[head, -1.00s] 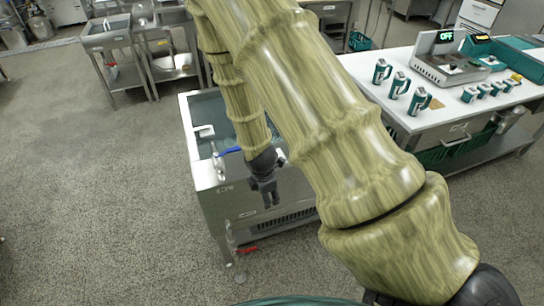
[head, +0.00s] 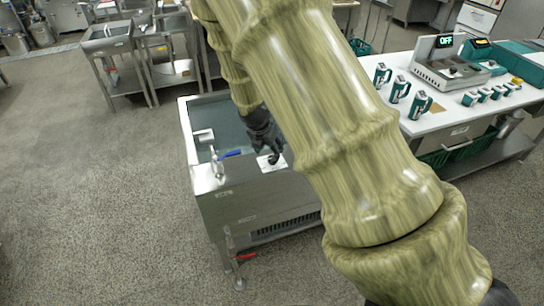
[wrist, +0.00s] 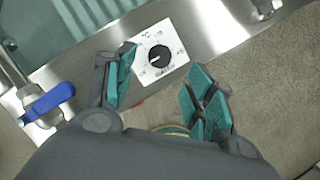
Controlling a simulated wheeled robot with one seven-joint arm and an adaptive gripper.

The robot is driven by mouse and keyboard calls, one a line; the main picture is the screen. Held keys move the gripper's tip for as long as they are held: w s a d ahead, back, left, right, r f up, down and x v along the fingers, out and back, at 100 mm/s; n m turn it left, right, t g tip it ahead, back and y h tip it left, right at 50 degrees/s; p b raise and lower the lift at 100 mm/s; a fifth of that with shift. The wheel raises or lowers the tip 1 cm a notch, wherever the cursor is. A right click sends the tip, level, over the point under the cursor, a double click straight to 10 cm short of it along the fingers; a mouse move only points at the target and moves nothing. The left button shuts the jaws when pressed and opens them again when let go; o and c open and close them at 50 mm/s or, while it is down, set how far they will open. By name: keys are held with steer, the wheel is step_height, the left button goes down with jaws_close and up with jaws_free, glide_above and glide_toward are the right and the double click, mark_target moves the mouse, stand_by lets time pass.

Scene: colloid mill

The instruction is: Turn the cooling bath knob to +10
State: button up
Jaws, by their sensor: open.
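The cooling bath (head: 255,196) is a steel tank with water, left of centre in the head view. Its black round knob (wrist: 158,55) sits on a white dial plate (wrist: 149,69) on the steel top edge in the wrist view. The plate carries temperature marks, too small to read surely. The plate also shows in the head view, with my gripper (head: 270,150) just above it. In the wrist view my gripper (wrist: 160,88) is open, with teal finger pads on either side, below the knob and apart from it. Nothing is between the fingers.
A tap with a blue lever (wrist: 48,103) stands left of the dial; it also shows in the head view. A red-handled drain valve (head: 246,256) is low on the tank's front. A white table (head: 450,100) with mugs and a scale stands to the right.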

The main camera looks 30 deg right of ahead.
mark_target(273, 158)
steer(key=shift+p+x, duration=0.4)
steer(key=shift+x, duration=3)
steer(key=c, duration=1)
